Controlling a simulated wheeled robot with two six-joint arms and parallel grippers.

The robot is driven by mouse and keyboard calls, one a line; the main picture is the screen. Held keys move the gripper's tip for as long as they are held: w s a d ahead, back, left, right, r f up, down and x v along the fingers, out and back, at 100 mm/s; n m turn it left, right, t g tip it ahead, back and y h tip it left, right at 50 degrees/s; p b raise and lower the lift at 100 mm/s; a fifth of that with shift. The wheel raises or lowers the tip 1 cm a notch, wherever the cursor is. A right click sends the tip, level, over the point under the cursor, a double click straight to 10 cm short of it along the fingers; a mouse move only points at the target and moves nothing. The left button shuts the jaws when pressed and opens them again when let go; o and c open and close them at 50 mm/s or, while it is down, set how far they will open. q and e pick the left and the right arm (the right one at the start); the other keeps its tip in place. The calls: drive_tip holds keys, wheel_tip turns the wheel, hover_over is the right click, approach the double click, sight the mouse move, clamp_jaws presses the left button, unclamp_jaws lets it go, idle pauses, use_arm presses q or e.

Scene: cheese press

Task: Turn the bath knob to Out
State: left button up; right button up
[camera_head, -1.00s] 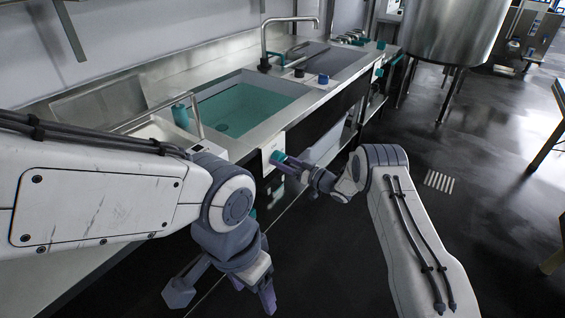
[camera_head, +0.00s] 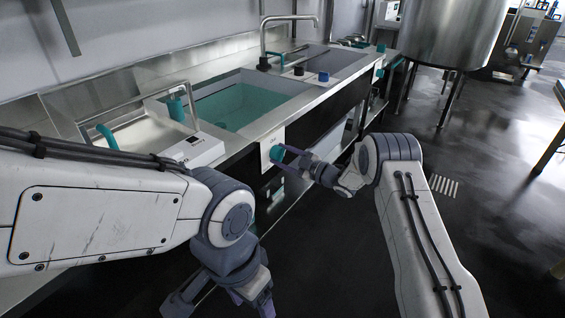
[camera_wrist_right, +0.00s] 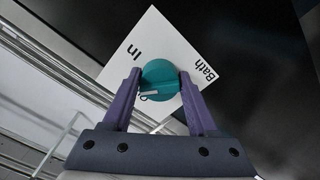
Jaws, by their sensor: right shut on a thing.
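The bath knob is a round teal knob (camera_wrist_right: 160,72) on a white plate (camera_wrist_right: 152,28) marked "Bath" and "In". A third label beside the knob is mostly hidden. The knob's white mark points to the left in the right wrist view. My right gripper (camera_wrist_right: 158,88) is shut on the knob, one purple finger on each side. In the head view the knob (camera_head: 277,154) and right gripper (camera_head: 288,158) are at the sink unit's front. My left gripper (camera_head: 218,299) hangs low, open and empty, partly cut off by the bottom edge.
The sink basin (camera_head: 240,105) with teal-tinted liquid lies behind the plate. Black and blue knobs (camera_head: 323,78) sit on its right rim. A steel vat (camera_head: 450,35) stands at the back right. The dark floor between is clear.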

drive_tip(key=n+b, duration=0.4)
drive_tip(key=n, duration=0.1)
drive_tip(key=shift+f+b, duration=0.25)
drive_tip(key=shift+b, duration=0.05)
drive_tip(key=shift+r+n+b, duration=0.2)
drive_tip(key=shift+n+b, duration=0.8)
drive_tip(key=shift+n, duration=0.2)
drive_tip(key=o, duration=1.4)
drive_tip(key=shift+r, duration=0.1)
drive_tip(key=shift+c, duration=0.2)
drive_tip(key=shift+d, duration=0.15)
drive_tip(key=p+v, duration=0.1)
drive_tip(key=v, duration=0.9)
drive_tip(key=shift+s, duration=0.15)
